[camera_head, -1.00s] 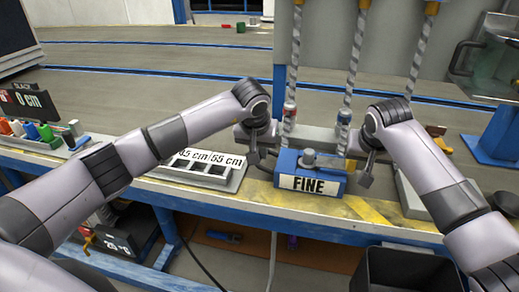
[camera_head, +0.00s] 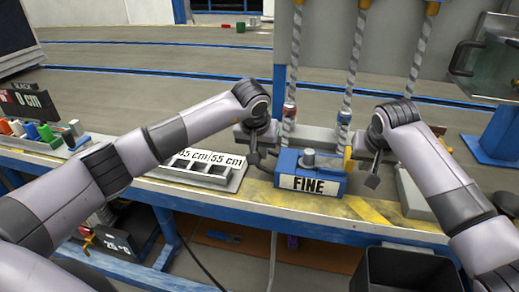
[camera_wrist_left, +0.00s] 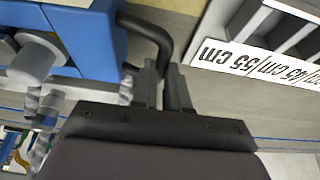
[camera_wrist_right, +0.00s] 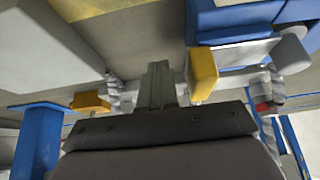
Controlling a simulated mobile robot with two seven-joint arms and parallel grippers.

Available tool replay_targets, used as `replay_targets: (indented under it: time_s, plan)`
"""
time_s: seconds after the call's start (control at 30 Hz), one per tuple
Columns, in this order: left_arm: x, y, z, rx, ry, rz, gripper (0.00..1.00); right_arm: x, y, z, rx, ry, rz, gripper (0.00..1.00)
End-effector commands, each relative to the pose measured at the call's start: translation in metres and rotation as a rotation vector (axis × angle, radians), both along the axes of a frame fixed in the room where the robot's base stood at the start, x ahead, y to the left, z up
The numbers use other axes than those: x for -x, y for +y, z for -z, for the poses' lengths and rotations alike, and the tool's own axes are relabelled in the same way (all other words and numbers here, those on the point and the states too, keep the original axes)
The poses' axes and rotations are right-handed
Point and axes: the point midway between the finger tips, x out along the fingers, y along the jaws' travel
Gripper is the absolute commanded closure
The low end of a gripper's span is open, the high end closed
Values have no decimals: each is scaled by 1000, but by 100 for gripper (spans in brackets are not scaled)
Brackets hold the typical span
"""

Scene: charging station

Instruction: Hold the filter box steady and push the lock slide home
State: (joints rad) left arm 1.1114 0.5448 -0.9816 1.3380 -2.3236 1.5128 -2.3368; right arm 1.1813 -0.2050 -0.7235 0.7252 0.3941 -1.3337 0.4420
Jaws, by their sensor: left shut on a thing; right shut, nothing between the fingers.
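The blue filter box (camera_head: 322,186), labelled FINE, stands upright at the bench's front edge. A black curved handle (camera_wrist_left: 152,32) sticks out from its left side. My left gripper (camera_head: 256,160) is shut on this handle, with the fingers around it in the left wrist view (camera_wrist_left: 163,72). The lock slide (camera_wrist_right: 202,72) shows a yellow end beside the box; it also shows at the box's right in the head view (camera_head: 348,160). My right gripper (camera_head: 372,180) is shut and empty, to the right of the yellow end. In the right wrist view its fingertips (camera_wrist_right: 158,70) are apart from it.
A grey slotted tray (camera_head: 205,178) marked in cm lies left of the box. Twisted rods (camera_head: 352,65) hang behind it. A clear container with a blue stand (camera_head: 494,138) is at the right. A black bin (camera_head: 405,272) stands below the bench's front edge.

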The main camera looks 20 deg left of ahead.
Motion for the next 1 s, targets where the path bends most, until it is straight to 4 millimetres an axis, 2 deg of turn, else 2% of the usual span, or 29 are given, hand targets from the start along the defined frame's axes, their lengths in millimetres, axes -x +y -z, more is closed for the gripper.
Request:
replay_targets:
  time_s: [0.27, 1.0]
  plan:
    - [0, -1, 0, 2, -1, 3, 100, -2, -6, -5, 1, -2, 0, 100]
    - [0, -1, 0, 2, -1, 2, 100, -1, -6, -64, 1, -2, 0, 100]
